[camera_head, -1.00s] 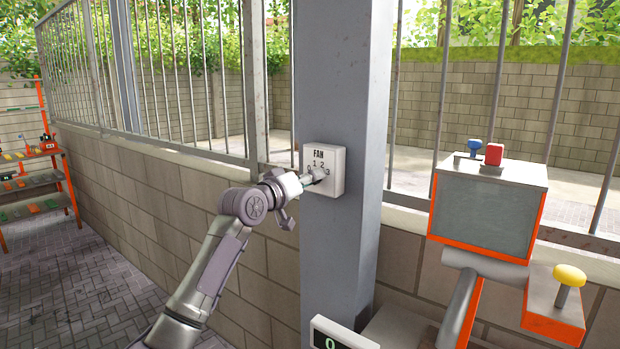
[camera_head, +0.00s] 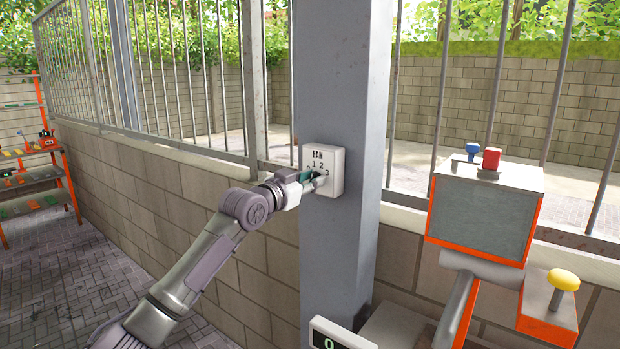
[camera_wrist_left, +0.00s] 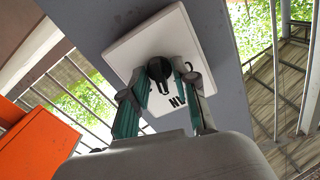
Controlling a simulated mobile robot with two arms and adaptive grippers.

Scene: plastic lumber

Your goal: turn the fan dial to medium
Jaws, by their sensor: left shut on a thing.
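The fan dial box (camera_head: 335,172) is a white plate marked FAN with numbers 0, 1, 2 and 3, mounted on the grey post (camera_head: 338,250). My left gripper (camera_head: 316,178) reaches it from the left and covers much of the dial in the head view. In the left wrist view, the dark round dial (camera_wrist_left: 161,69) sits on the white plate (camera_wrist_left: 190,22), between the two fingers of my left gripper (camera_wrist_left: 166,78), which is shut on it. The dial's exact pointing direction is hard to tell. My right gripper is in neither view.
A grey and orange control console (camera_head: 482,215) with blue and red knobs stands right of the post. A yellow knob (camera_head: 564,280) tops an orange box beside it. A digital display (camera_head: 335,335) is low in front. An orange shelf (camera_head: 38,175) stands far left.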

